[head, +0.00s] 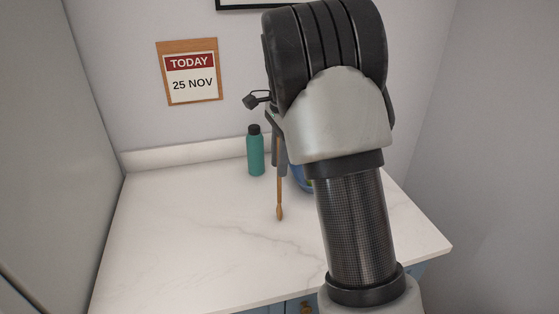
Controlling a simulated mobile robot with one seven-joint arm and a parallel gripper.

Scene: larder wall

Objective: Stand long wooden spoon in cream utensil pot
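The long wooden spoon (280,190) hangs nearly upright from my gripper (279,146), with its wider end down. The gripper appears shut on the spoon's upper part, though my arm hides much of the fingers. The spoon's lower end shows in front of the white countertop, and I cannot tell whether it touches it. No cream utensil pot shows in this view; my arm covers part of the counter.
A teal bottle (255,152) with a dark cap stands left of the spoon, near the back ledge. A blue object (297,177) is mostly hidden behind my arm. The marble-patterned counter (185,225) is clear at left and front. A calendar (190,75) hangs on the wall.

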